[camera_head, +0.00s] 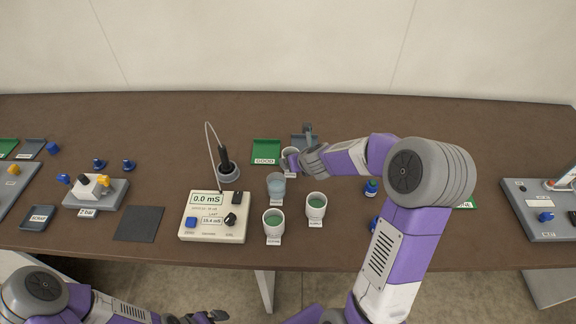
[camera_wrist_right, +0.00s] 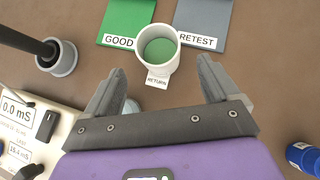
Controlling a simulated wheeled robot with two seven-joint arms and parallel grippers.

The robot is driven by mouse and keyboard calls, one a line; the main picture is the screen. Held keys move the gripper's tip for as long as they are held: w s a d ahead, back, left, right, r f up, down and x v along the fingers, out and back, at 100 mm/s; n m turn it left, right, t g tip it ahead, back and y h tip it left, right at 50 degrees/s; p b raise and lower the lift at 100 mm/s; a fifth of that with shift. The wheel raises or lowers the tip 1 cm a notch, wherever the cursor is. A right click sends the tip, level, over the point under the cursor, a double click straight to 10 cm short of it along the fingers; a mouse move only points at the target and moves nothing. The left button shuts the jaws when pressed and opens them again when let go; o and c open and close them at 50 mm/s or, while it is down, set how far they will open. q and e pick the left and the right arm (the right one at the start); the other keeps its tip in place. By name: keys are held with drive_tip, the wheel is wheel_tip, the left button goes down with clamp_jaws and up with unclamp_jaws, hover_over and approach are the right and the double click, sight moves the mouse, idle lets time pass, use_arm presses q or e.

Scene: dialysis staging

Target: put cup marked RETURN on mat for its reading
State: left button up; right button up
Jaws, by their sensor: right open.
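The cup marked RETURN (camera_wrist_right: 157,62) is white with green liquid, upright on the table, its RETURN tag (camera_wrist_right: 157,83) at its foot. It also shows in the head view (camera_head: 289,153), partly hidden by my right gripper (camera_head: 299,160). In the wrist view my right gripper (camera_wrist_right: 156,78) is open, its fingers to either side and just short of the cup. The green GOOD mat (camera_wrist_right: 125,20) and grey RETEST mat (camera_wrist_right: 203,18) lie just behind the cup. My left gripper (camera_head: 206,317) is at the bottom edge, its jaws unclear.
The meter (camera_head: 213,218) reads 0.0 mS, with LAST apparently 15.4 mS. A probe stands in a grey holder (camera_head: 229,173). Two green-filled cups (camera_head: 273,224) (camera_head: 316,207) and a bluish cup (camera_head: 276,187) stand near the meter.

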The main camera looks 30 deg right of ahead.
drive_tip(key=x, duration=0.7)
drive_tip(key=shift+w+b, duration=0.2)
drive_tip(key=shift+b, duration=0.15)
drive_tip(key=shift+c, duration=0.5)
drive_tip(key=shift+r, duration=0.1)
drive_tip(key=c, duration=1.1)
drive_tip(key=shift+r, duration=0.2)
wheel_tip(320, 180, up, 9)
drive_tip(key=p, duration=0.7)
drive_tip(key=shift+r, duration=0.25)
